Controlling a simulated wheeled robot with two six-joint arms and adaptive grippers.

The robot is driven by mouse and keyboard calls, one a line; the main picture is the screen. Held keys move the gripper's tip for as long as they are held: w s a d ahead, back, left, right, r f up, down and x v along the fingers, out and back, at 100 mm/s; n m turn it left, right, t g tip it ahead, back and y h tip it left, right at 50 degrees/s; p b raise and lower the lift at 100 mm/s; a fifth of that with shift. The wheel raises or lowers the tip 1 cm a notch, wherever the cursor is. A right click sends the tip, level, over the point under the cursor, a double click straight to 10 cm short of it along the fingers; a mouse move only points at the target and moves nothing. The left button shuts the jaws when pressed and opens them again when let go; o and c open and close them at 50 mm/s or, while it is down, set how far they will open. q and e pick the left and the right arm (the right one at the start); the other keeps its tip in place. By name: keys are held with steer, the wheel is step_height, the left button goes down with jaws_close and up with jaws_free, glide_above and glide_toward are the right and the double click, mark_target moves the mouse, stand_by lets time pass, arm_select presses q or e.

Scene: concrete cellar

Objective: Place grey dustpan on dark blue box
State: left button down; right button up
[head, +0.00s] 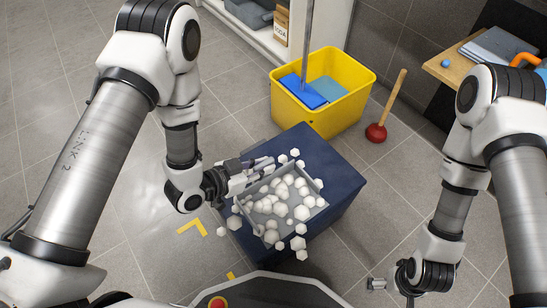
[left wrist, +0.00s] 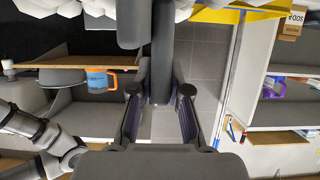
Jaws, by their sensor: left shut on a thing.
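The grey dustpan (head: 310,221) is heaped with white lumps (head: 282,195) and appears over the dark blue box (head: 335,170) in the head view. I cannot tell whether it touches the box top. My left gripper (head: 262,167) is shut on the dustpan at its left side. In the left wrist view, the dark handle (left wrist: 163,60) runs between its fingers, and white lumps line the top edge. My right gripper (head: 408,292) is low at the right, away from the box.
A yellow bucket (head: 343,123) with blue contents and a pole stands behind the box. A red plunger (head: 377,132) stands right of it. A wooden shelf (head: 447,62) is at the upper right. Loose white pieces (head: 222,231) lie around the pan. The left floor is mostly clear.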

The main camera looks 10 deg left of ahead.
arm_select(q)
steer(key=w+f+b, duration=0.1)
steer(key=w+b, duration=0.1)
steer(key=w, duration=0.1)
steer(key=w+f+b, duration=0.1)
steer(key=w+f, duration=0.1)
steer(key=w, duration=0.1)
steer(key=w+f+b, duration=0.1)
steer(key=w+b, duration=0.1)
steer(key=w, duration=0.1)
steer(key=shift+w+f+b, duration=0.3)
steer(key=shift+f+b, duration=0.05)
steer(key=shift+f, duration=0.05)
steer(key=shift+r, duration=0.2)
steer(key=shift+f, duration=0.1)
steer(key=c, duration=1.1)
jaws_free()
steer(key=shift+c, duration=0.2)
